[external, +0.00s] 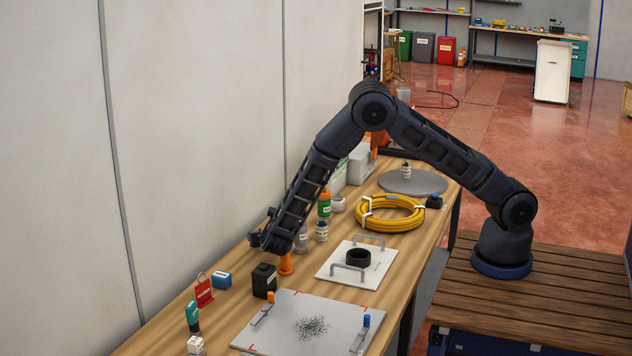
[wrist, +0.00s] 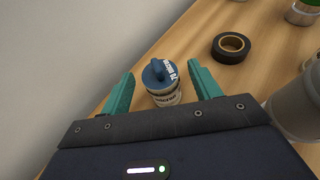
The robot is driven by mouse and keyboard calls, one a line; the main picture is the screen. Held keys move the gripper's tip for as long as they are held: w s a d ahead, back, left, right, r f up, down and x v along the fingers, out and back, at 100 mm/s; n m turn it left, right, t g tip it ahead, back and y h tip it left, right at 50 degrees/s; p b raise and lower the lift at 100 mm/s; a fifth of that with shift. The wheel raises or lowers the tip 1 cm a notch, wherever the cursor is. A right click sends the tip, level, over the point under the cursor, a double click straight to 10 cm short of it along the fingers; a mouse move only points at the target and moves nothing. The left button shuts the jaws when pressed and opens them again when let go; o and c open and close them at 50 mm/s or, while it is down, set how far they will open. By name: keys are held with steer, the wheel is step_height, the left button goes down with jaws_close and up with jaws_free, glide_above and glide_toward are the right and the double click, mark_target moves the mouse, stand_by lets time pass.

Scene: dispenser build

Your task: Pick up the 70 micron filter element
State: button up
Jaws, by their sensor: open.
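The 70 micron filter element (wrist: 163,86) is a small white cylinder with a blue top and a raised blue grip. Its top reads "70 MICRON". It stands upright on the wooden bench in the wrist view. My gripper (wrist: 160,68) is open, with one teal finger on each side of the filter element. I cannot tell whether either finger touches it. In the external view my gripper (external: 263,238) is low over the far side of the bench, near the wall. The filter element cannot be made out there.
A black tape roll (wrist: 231,58) and a grey cylinder (wrist: 297,108) stand to the right in the wrist view. The pale wall (wrist: 60,60) is close on the left. An orange post (external: 286,266) and black box (external: 264,282) stand near my gripper.

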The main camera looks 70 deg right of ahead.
steer(key=x, duration=0.2)
steer(key=shift+w+d+f, duration=0.15)
steer(key=shift+d, duration=0.15)
steer(key=c, duration=1.1)
